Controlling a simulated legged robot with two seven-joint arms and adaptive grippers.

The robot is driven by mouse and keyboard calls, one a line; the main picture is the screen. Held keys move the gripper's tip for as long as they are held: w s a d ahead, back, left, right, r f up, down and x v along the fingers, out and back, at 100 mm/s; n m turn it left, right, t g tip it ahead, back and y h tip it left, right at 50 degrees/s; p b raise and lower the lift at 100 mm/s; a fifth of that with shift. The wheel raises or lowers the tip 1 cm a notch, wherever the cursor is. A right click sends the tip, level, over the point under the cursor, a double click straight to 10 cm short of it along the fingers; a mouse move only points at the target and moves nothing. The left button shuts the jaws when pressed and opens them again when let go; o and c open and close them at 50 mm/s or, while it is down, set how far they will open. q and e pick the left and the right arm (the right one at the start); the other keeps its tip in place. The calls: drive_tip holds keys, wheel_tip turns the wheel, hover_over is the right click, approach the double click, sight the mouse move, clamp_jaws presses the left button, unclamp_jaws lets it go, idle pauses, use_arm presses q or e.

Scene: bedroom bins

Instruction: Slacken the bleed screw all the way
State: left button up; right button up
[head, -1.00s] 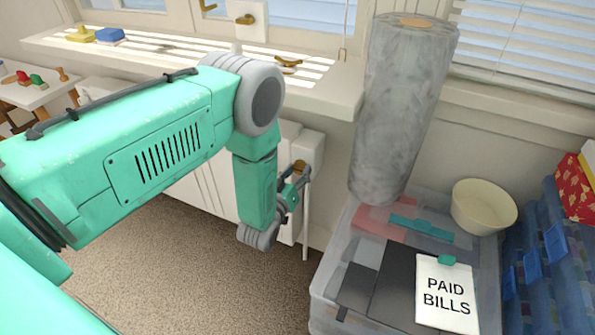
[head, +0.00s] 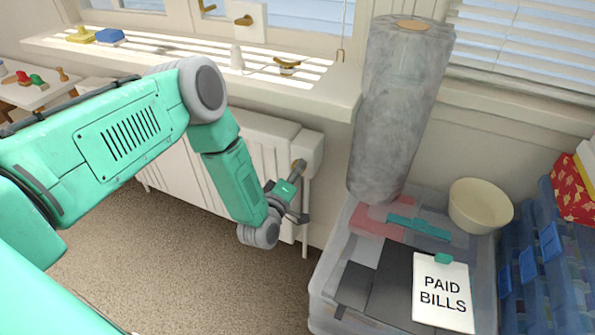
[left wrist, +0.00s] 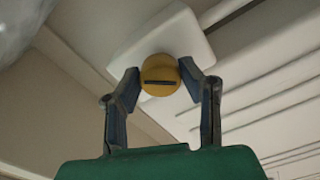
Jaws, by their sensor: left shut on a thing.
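The bleed screw (left wrist: 160,76) is a round brass head with a dark straight slot, lying level in the left wrist view. It sits on a white block (left wrist: 165,38) at the right end of the white radiator (head: 215,155). My left gripper (head: 298,170) reaches this end of the radiator from the left. In the left wrist view its two dark fingers close on the screw head from both sides. The screw is small and mostly hidden by the fingers in the head view. My right gripper is not in view.
Right of the radiator stands a clear plastic bin (head: 335,270) with a tall grey roll (head: 400,110), a cream bowl (head: 480,205) and a "PAID BILLS" sheet (head: 443,295). The window sill (head: 320,90) runs above. Carpet (head: 200,260) is open below.

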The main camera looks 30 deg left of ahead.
use_arm(q)
drive_tip(key=shift+s+a+f+n+b, duration=0.1)
drive_tip(key=shift+n+b, duration=0.45)
drive_tip(key=shift+n, duration=1.35)
drive_tip(key=shift+f+n+b, duration=0.1)
drive_tip(key=shift+n+b, duration=0.45)
drive_tip(key=shift+n, duration=1.35)
drive_tip(key=o, duration=1.1)
drive_tip(key=shift+o, duration=0.2)
drive_tip(key=shift+r, duration=0.1)
drive_tip(key=s, duration=1.2)
drive_tip(key=shift+d, duration=0.3)
drive_tip(key=shift+d, duration=0.1)
